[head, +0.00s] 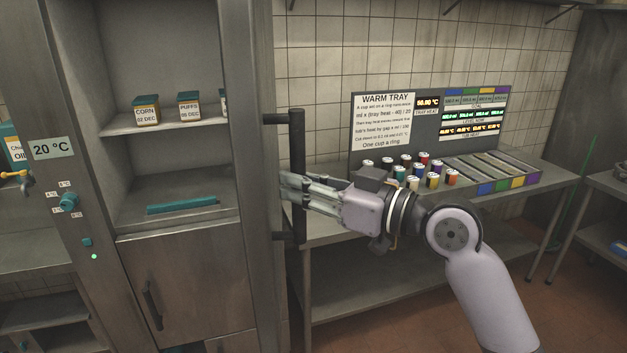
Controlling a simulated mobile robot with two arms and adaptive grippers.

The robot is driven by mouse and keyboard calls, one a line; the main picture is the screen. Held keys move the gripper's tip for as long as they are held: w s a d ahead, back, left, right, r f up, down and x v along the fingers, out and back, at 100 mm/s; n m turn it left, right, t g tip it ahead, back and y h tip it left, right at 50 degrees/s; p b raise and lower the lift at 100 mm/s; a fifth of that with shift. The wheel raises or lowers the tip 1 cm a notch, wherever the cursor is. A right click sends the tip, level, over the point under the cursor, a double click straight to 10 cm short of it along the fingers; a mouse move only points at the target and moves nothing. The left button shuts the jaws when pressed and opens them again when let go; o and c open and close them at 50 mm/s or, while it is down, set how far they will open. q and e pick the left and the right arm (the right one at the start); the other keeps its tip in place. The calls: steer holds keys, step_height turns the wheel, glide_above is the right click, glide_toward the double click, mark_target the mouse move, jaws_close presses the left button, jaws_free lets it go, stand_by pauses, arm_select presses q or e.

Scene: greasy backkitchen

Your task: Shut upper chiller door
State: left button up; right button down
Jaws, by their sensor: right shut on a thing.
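The upper chiller door (256,130) stands open and shows almost edge-on at the right of the tall steel cabinet. Its dark vertical bar handle (297,140) is on the door's right-hand face. My right gripper (294,189) reaches in from the right and is shut on the handle around its middle. The upper compartment is open to view. A teal bar (182,204) lies on the compartment floor. My left gripper is out of view.
A lower door (190,280) with its own handle is closed below. A steel table (345,228) behind my right arm holds several small coloured canisters (414,160), a warm tray board and coloured slots. Red-brown floor shows at the lower right.

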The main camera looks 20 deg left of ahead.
steer(key=s+a, duration=0.1)
steer(key=a, duration=0.2)
steer(key=s+a+p, duration=0.1)
steer(key=a, duration=0.2)
steer(key=s+a+p, duration=0.1)
steer(key=a, duration=0.2)
steer(key=shift+s+r, duration=0.15)
steer(key=shift+r, duration=0.05)
steer(key=shift+s+a+f, duration=0.15)
steer(key=shift+s+a, duration=0.05)
steer(key=shift+a, duration=0.45)
